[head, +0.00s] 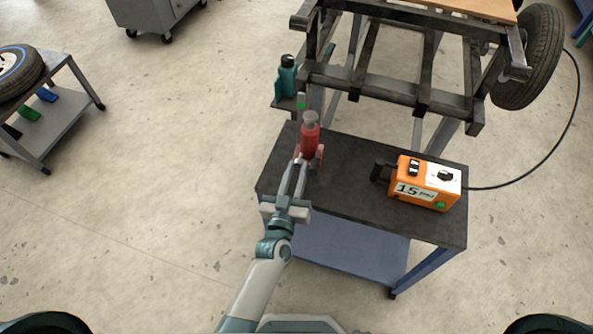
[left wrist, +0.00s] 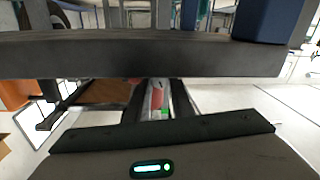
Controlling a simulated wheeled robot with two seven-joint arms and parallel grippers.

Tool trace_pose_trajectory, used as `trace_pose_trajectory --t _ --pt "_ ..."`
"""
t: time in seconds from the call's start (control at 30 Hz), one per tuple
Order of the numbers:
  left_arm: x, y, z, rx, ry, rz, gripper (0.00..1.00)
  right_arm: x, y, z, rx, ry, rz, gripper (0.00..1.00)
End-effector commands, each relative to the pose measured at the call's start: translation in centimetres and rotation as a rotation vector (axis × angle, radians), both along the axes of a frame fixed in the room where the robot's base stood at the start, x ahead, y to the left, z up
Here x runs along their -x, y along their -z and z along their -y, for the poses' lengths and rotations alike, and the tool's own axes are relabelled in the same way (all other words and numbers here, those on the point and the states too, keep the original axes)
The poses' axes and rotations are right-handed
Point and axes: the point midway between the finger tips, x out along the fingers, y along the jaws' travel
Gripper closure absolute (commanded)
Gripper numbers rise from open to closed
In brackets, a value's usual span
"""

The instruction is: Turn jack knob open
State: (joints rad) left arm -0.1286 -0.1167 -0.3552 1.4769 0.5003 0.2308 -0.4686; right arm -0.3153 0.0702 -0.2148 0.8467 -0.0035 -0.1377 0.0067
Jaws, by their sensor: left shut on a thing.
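My right gripper is not in view.
An orange box (head: 425,183) marked 15 sits on the cart's right side, its black cable running right. A teal bottle (head: 287,78) stands on a small shelf behind the jack. The dark steel frame (head: 385,85) with a tyre (head: 527,58) rises behind the cart (head: 350,205).

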Motion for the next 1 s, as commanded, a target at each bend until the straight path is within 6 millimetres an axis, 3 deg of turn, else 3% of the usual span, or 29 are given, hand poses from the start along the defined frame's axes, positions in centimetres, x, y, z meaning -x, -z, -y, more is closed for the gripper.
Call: trace_pose_trajectory --t 0.33,0.63,1.0 --pt "0.0 0.1 0.0 0.32 0.001 -0.063 1.0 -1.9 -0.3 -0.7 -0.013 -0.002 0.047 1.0" --pt "0.0 0.2 0.0 0.6 0.0 -0.119 1.0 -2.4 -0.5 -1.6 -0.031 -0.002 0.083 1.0" --pt "0.0 0.2 0.0 0.92 0.0 -0.182 1.0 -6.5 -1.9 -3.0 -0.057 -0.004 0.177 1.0"
